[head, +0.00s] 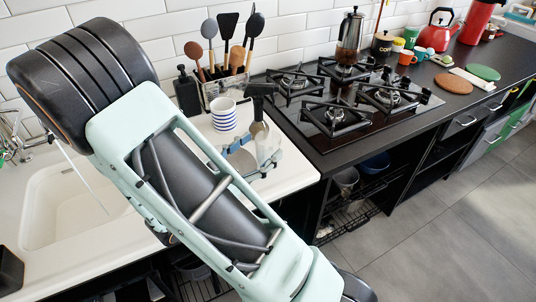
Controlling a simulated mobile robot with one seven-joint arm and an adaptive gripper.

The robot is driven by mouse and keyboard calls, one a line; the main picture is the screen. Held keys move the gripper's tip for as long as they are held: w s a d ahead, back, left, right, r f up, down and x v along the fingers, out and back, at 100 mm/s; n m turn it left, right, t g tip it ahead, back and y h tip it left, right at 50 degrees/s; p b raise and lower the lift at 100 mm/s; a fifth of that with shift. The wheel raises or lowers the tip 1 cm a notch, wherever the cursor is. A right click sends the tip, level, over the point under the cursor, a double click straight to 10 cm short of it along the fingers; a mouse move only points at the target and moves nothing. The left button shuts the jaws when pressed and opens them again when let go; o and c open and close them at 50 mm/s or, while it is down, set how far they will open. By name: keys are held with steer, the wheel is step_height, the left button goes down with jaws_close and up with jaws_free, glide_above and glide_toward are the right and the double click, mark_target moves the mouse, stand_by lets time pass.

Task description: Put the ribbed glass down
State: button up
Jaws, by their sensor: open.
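I cannot make out the ribbed glass for certain in the head view. Clear, glass-like shapes show in a small dish rack (262,172) on the white counter, but I cannot tell whether one of them is it. My own mint-green and black arm fills the left and lower middle of the view and hides part of the counter and sink.
A white cup with blue stripes (223,116) stands behind the rack, by a utensil holder (226,88) and a dark bottle (187,92). The sink (65,205) is at left.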

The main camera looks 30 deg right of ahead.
steer(key=x, duration=0.3)
steer(key=shift+w+d+r, duration=0.1)
steer(key=shift+d, duration=0.2)
steer(key=c, duration=1.6)
steer(key=shift+r, duration=0.1)
